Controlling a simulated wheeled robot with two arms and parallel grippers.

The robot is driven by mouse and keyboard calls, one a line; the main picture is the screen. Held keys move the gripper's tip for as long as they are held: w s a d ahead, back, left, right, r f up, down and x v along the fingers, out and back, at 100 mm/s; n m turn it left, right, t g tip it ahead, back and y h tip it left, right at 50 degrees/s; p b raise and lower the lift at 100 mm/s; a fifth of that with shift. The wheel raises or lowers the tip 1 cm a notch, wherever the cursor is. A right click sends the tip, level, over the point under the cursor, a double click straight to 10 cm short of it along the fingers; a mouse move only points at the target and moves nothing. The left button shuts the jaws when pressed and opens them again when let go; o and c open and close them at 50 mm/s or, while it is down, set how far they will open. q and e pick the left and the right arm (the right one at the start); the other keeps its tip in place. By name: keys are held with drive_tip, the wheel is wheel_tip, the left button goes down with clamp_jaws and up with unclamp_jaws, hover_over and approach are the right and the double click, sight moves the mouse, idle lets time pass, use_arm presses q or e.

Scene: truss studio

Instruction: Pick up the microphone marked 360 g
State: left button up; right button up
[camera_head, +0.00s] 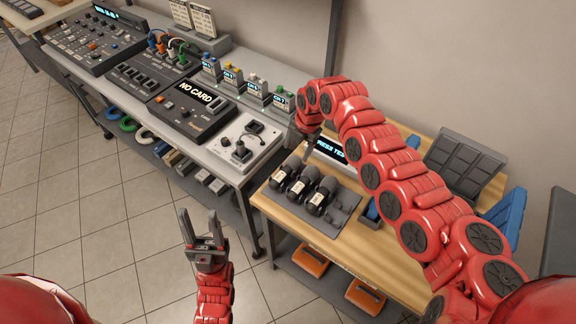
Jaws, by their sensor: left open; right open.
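Three dark microphones lie side by side in a grey tray (338,224) on the wooden table: a left one (283,174), a middle one (301,186) and a right one (321,196). Each has a pale label, too small to read here, so I cannot tell which is marked 360 g. My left gripper (200,222) is open and empty, over the floor left of the wooden table. My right arm reaches across the table's back. Its gripper (297,138) is small and partly hidden at the arm's end, behind and above the microphones, apart from them.
A display with blue text (330,152) stands behind the tray, partly covered by my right arm. A long desk (232,172) with consoles runs along the left. A grey panel (462,164) and a blue object (505,215) are at right. Orange cases (309,260) sit on the lower shelf.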

sight(292, 162)
drive_tip(key=p+x, duration=0.1)
drive_tip(key=x, duration=0.5)
drive_tip(key=shift+w+f, duration=0.1)
drive_tip(key=shift+w, duration=0.05)
drive_tip(key=shift+x, duration=1.95)
drive_tip(key=shift+w+d, duration=0.1)
drive_tip(key=shift+d, duration=0.05)
clamp_jaws()
